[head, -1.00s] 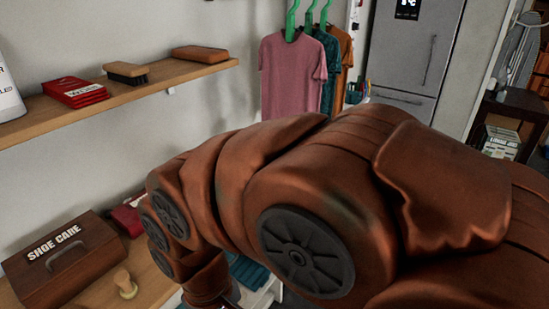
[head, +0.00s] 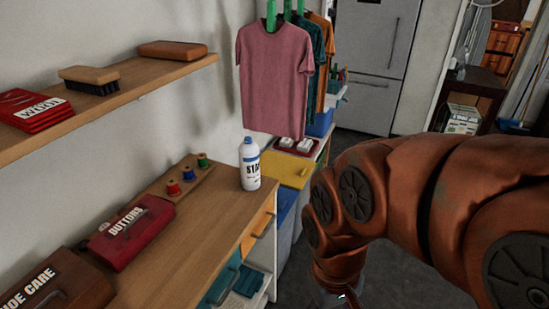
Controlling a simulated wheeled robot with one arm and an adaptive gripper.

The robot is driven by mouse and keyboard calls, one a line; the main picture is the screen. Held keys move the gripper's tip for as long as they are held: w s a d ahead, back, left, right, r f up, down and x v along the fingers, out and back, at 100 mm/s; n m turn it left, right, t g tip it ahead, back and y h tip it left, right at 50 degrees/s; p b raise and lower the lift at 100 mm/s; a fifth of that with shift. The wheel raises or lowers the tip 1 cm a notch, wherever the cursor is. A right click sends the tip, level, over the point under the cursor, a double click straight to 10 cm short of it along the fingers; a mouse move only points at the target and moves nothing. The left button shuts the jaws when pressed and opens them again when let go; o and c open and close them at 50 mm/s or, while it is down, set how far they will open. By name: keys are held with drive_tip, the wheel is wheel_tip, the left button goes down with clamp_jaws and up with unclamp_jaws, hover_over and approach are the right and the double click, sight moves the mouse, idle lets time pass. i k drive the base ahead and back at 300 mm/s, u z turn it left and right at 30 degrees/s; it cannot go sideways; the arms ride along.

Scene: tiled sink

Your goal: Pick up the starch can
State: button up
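Only a small part of my gripper shows at the bottom edge below the arm. Its fingers are cut off by the frame, so I cannot see whether it is open or shut.
A red buttons box (head: 131,228) and thread spools (head: 188,174) sit left of the can. A wall shelf (head: 130,82) hangs above. Shirts (head: 275,80) hang behind the can. An orange drawer (head: 258,222) appears partly open. Floor right of the counter is clear.

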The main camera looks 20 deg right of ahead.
sight(249, 156)
drive_tip(key=z, duration=0.05)
drive_tip(key=k, duration=1.2)
drive_tip(key=u, duration=0.55)
drive_tip(key=i, duration=1.25)
